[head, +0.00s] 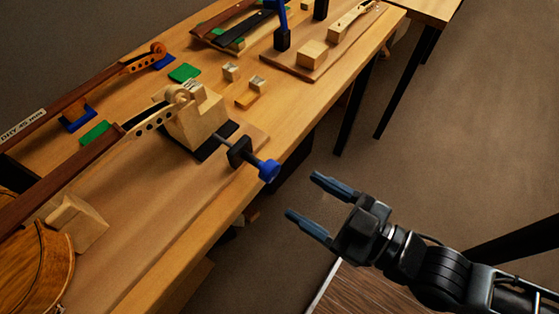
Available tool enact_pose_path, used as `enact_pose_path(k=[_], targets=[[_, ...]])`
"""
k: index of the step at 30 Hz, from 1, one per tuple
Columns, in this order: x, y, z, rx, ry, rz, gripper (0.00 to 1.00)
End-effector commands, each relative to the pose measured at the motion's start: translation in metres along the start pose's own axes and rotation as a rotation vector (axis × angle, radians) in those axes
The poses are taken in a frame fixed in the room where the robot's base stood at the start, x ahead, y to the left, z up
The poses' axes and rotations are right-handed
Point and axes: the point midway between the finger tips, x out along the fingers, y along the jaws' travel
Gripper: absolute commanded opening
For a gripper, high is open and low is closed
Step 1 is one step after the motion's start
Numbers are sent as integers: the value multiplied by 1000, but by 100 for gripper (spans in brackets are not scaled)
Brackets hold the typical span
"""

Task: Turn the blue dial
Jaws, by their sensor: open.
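The blue dial (268,171) is a small round knob on the end of a short shaft. It sticks out past the front edge of the bench from a black block (240,151). A metal rod runs from the block toward a wooden neck cradle (196,118). My gripper (308,197) is open and empty. It is in the air off the bench, to the lower right of the dial. Its two dark fingers point left toward the bench and are apart from the dial.
A violin (32,262) rests on the wooden bench (196,258), its scroll at the cradle. Other necks, wooden blocks (312,54) and green pads (185,73) lie farther back. A second table (430,8) stands at the top right. The floor between bench and gripper looks clear.

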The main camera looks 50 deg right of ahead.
Motion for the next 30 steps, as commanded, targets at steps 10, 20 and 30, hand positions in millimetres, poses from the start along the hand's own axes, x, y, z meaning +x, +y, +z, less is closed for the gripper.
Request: enact_pose_path(k=[10, 20, 30], targets=[[32, 1, -5, -26, 43, 9, 67], [78, 1, -7, -26, 43, 9, 67], [96, 1, -6, -26, 40, 8, 67]])
